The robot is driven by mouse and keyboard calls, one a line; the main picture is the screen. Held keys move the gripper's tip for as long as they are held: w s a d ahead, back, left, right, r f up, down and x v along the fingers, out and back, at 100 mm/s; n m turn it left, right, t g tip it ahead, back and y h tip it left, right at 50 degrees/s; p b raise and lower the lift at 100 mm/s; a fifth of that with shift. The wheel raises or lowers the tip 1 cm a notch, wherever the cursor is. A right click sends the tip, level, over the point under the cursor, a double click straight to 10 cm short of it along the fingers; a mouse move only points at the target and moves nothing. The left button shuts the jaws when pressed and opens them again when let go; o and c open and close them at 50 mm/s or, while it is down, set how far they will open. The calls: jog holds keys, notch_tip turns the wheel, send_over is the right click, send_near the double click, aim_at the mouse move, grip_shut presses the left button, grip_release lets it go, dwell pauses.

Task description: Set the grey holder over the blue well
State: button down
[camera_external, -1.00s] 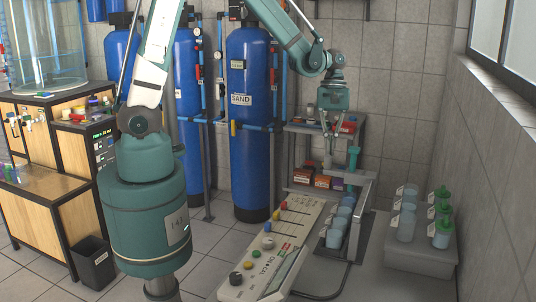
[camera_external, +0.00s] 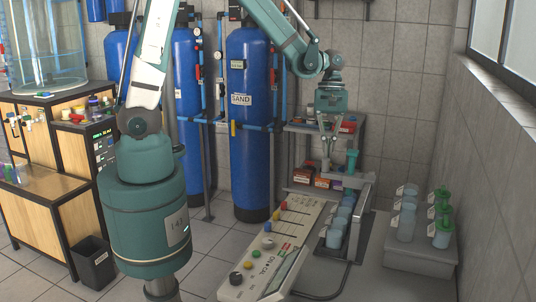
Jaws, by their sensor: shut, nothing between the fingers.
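My gripper (camera_external: 327,154) points down above the far end of the bench rack and is shut, with nothing seen held. A small grey upright piece (camera_external: 327,165), perhaps the grey holder, shows just under the fingertips; I cannot tell whether they touch. A teal upright part (camera_external: 352,160) stands just right of the gripper on a grey rail (camera_external: 357,186). Several pale blue cups (camera_external: 334,237) stand in a row in front of it. I cannot tell which of these is the blue well.
A control panel (camera_external: 262,270) with coloured knobs lies left of the cups. Small boxes (camera_external: 303,175) sit on the shelf behind. The blue sand tank (camera_external: 249,165) rises left of the gripper.

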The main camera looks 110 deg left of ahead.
jog(key=d+b, duration=0.2)
jog(key=d, duration=1.6)
jog(key=shift+d, duration=0.4)
jog(key=s+a+r, duration=0.1)
jog(key=a+r, duration=0.5)
jog(key=r, duration=0.3)
jog(key=shift+s+a+r, duration=0.2)
jog(key=shift+s+r, duration=0.15)
jog(key=shift+s, duration=0.05)
jog(key=shift+d, duration=0.1)
dwell(0.3)
